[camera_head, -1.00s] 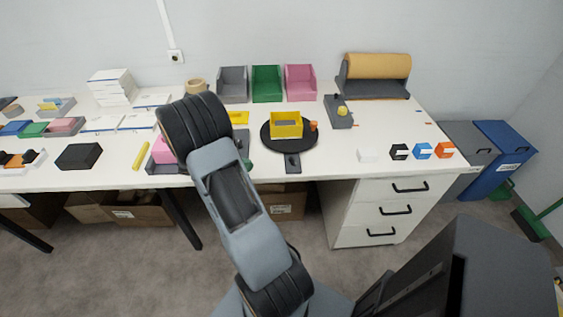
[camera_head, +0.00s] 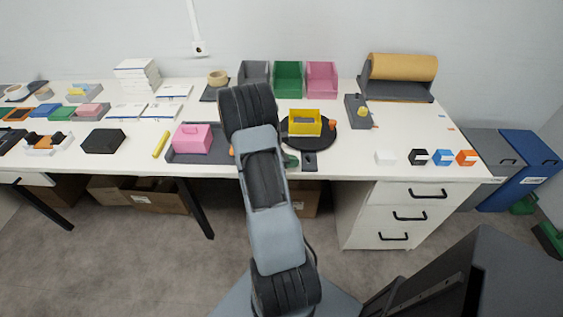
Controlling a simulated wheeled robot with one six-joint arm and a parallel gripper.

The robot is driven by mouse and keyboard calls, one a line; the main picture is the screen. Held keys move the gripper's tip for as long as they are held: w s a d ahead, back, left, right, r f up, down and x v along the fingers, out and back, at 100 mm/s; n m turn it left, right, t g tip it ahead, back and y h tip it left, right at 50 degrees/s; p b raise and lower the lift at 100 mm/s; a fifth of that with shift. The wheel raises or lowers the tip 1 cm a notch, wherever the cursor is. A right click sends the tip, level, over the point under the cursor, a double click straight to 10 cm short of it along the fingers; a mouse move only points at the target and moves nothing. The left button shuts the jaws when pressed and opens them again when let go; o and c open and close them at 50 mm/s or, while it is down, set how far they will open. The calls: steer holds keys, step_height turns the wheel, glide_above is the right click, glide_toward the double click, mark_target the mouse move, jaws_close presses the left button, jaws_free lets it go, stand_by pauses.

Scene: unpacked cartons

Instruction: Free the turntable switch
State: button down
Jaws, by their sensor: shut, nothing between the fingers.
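The turntable (camera_head: 296,141) is a round black disc on the white table, right of my arm. A yellow open bin (camera_head: 305,123) stands on it, with a small orange piece (camera_head: 332,126) at the bin's right side. A dark grey tab with a darker spot, apparently the switch (camera_head: 310,161), sticks out at the disc's front by the table edge. A dark green thing (camera_head: 291,160) lies just left of the tab, partly behind my arm; I cannot tell whether they touch. My arm rises in front of the table, and its gripper is hidden.
Left of my arm, a pink box (camera_head: 192,138) sits on a grey tray (camera_head: 211,158). Grey, green and pink bins (camera_head: 288,79) stand behind the turntable.

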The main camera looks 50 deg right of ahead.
mark_target(308, 158)
steer(key=shift+s+d+r, duration=0.2)
steer(key=shift+s+d, duration=0.1)
steer(key=shift+d, duration=0.2)
steer(key=shift+s+d+r, duration=0.15)
steer(key=shift+s+d, duration=0.1)
steer(key=shift+d, duration=0.2)
steer(key=shift+r, duration=0.1)
steer(key=shift+s+r+t+p, duration=0.1)
steer(key=shift+r+t+p, duration=0.05)
steer(key=shift+t+p, duration=0.3)
